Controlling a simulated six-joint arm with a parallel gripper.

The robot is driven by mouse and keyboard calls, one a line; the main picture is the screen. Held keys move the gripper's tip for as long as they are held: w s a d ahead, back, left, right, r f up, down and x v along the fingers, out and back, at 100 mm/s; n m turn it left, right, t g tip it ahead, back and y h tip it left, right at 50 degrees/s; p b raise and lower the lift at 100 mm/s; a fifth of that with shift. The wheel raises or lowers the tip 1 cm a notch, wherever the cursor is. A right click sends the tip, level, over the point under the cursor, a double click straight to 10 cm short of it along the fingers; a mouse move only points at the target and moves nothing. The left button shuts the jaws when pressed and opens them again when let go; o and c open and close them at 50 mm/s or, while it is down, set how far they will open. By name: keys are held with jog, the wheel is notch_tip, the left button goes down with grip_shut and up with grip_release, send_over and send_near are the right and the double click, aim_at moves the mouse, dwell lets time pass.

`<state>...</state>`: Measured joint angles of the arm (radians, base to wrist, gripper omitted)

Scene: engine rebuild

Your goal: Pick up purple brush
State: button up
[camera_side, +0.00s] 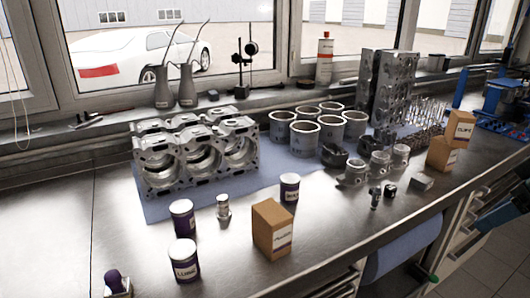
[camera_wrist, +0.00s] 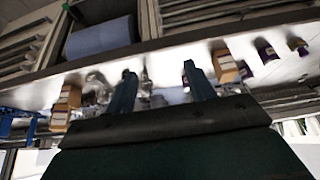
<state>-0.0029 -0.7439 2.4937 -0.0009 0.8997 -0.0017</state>
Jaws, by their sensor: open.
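A small object with a dark purple rounded top and a metallic base (camera_side: 114,281) stands at the lower left edge of the bench in the side view, partly cut off by the frame. I cannot tell for sure that it is the purple brush, and no other brush is clear. My gripper (camera_wrist: 161,82) shows only in the wrist view. Its two dark fingers are wide apart with nothing between them. The wrist view looks upside down, with the bench and small purple items (camera_wrist: 265,50) beyond the fingers, apart from them.
Purple-labelled cans (camera_side: 184,260), a tan box (camera_side: 272,230) and a small metal part (camera_side: 223,207) stand on the front bench. An engine block (camera_side: 195,158), cylinder liners (camera_side: 304,137) and a cylinder head (camera_side: 390,90) lie behind. The left bench top is clear.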

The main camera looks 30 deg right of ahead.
jog(key=w+a+r+n+y, duration=0.2)
jog(key=w+a+r+n, duration=0.15)
jog(key=w+a, duration=0.7)
jog(key=w+a+r+n+y, duration=0.1)
jog(key=w+a+r+n, duration=0.25)
jog(key=w+a, duration=0.7)
jog(key=w+a+f+n+g+y, duration=0.1)
jog(key=w+a+f+n, duration=0.1)
jog(key=w+a, duration=0.3)
jog(key=w+a+f+n+y, duration=0.1)
jog(key=w+a+f+n, duration=0.25)
jog(key=a, duration=0.35)
jog(key=n+g, duration=0.2)
jog(key=n, duration=0.1)
send_near(116, 274)
jog(key=d+r, duration=0.1)
jog(key=s+d+r, duration=0.1)
jog(key=shift+r+y, duration=0.3)
jog(key=shift+x, duration=4.25)
jog(key=shift+w, duration=0.1)
jog(key=shift+x, duration=2.55)
